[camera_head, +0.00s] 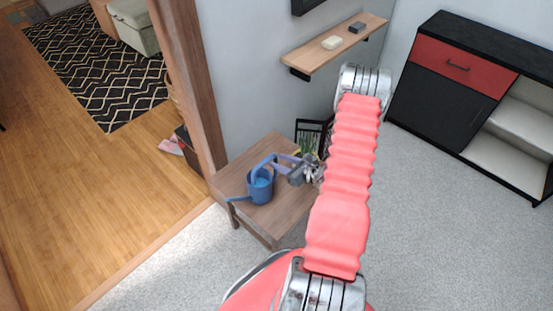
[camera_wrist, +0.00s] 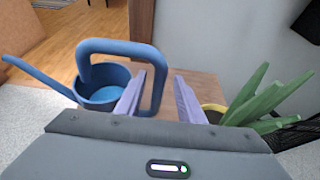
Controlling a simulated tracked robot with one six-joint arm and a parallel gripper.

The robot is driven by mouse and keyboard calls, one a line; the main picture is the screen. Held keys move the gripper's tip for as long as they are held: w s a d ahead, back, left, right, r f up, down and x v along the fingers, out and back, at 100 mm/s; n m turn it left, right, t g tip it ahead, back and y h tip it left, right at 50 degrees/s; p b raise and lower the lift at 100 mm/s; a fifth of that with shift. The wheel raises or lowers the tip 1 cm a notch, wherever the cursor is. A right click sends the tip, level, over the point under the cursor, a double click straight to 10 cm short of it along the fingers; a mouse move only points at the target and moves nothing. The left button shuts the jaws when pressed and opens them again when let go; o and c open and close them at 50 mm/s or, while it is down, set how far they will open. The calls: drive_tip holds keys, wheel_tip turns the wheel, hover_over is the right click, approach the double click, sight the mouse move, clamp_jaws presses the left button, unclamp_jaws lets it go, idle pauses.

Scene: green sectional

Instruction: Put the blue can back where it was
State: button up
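The blue can (camera_head: 261,187) is a watering can standing upright on a small wooden table (camera_head: 234,180). In the wrist view the can (camera_wrist: 100,96) is at the left, with its spout pointing left and its looped handle towards my gripper. My gripper (camera_head: 277,161) is at the handle, right of the can's body. In the wrist view my gripper (camera_wrist: 159,78) has its two purple fingers apart. The handle's right-hand bar lies between them, closer to the left finger, with a gap to the right finger. Whether the left finger touches the handle cannot be told.
A green-leaved plant (camera_wrist: 262,103) in a yellow pot stands close to my right finger; it shows behind the wrist in the head view (camera_head: 307,146). A wall shelf (camera_head: 337,45) holds two small blocks. A black and red cabinet (camera_head: 455,85) stands at right.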

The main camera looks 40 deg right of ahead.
drive_tip(key=v, duration=0.8)
idle(0.4)
